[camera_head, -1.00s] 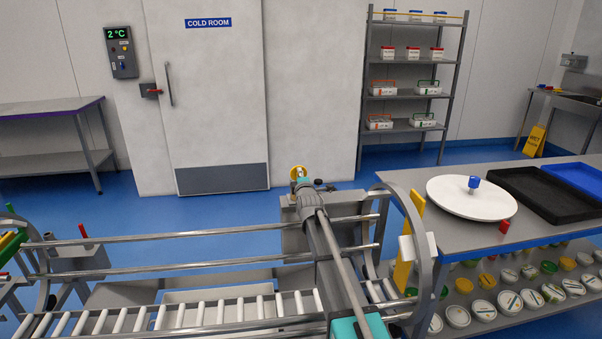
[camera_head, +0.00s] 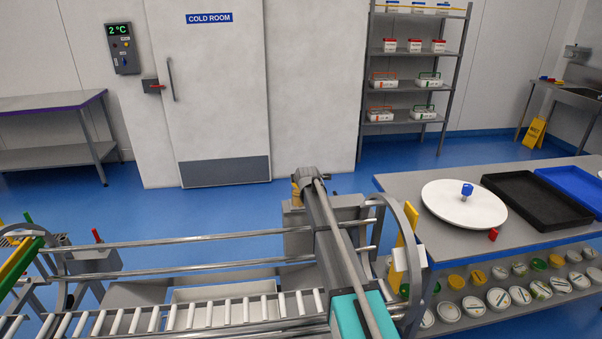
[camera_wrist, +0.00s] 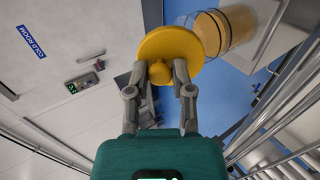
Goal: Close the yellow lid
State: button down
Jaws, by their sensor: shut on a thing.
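My gripper (camera_wrist: 160,80) is shut on the knob of a round yellow lid (camera_wrist: 172,42) in the wrist view. The lid hangs in the air beyond the fingers, tilted to the camera. A clear round tub (camera_wrist: 232,22) with tan contents shows behind the lid at the upper right. The lid overlaps part of the tub in the picture; I cannot tell how far apart they are. In the head view only a yellow sliver, likely the lid (camera_head: 295,194), shows beside the end of my arm, and my gripper is hidden.
A roller conveyor (camera_head: 245,311) with metal rails runs below my arm. A steel table (camera_head: 400,184) at right holds a white turntable (camera_head: 450,205), a black tray (camera_head: 545,215) and a blue tray (camera_head: 580,184). Several small tubs stand on its lower shelf. Blue floor lies open behind.

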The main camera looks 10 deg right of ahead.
jog(key=w+g+p, duration=0.2)
jog(key=g+p, duration=0.1)
jog(key=shift+r, duration=0.2)
jog(key=g+p, duration=0.1)
jog(key=w+g+p, duration=0.1)
jog(key=shift+f+g, duration=0.3)
jog(key=shift+g, duration=0.1)
jog(key=g, duration=0.1)
jog(key=w+f+g+p, duration=0.1)
jog(key=g, duration=0.1)
jog(key=shift+w+f, duration=0.15)
jog(key=shift+w+f+g, duration=0.1)
jog(key=shift+f+g, duration=0.3)
jog(key=shift+g, duration=1.1)
jog(key=c, duration=0.5)
grip_release()
jog(key=shift+f, duration=0.1)
